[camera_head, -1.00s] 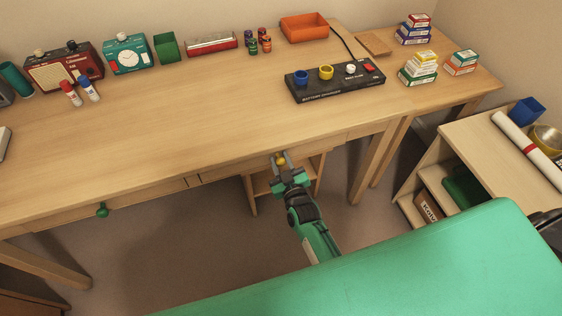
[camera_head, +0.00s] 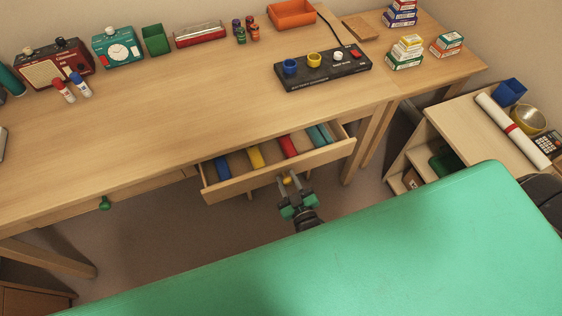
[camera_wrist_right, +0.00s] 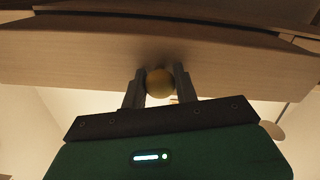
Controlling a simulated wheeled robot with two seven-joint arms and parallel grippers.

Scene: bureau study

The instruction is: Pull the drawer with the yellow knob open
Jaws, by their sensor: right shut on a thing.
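The drawer (camera_head: 232,188) with the yellow knob stands pulled out from under the desk's front edge. Blue, yellow, red and teal items lie inside it in a row. The yellow knob (camera_head: 287,180) is on the middle of its front. It also shows in the right wrist view (camera_wrist_right: 160,83), between the two fingers. My right gripper (camera_head: 288,183) is shut on the knob, in front of the drawer; it also shows in the right wrist view (camera_wrist_right: 158,88). My left gripper is not in view.
A second drawer with a green knob (camera_head: 104,203) is shut at the left. The desk (camera_head: 170,125) carries a radio, a clock, a black battery charger (camera_head: 322,68) and boxes. A low shelf (camera_head: 470,135) stands at the right. Floor shows below the open drawer.

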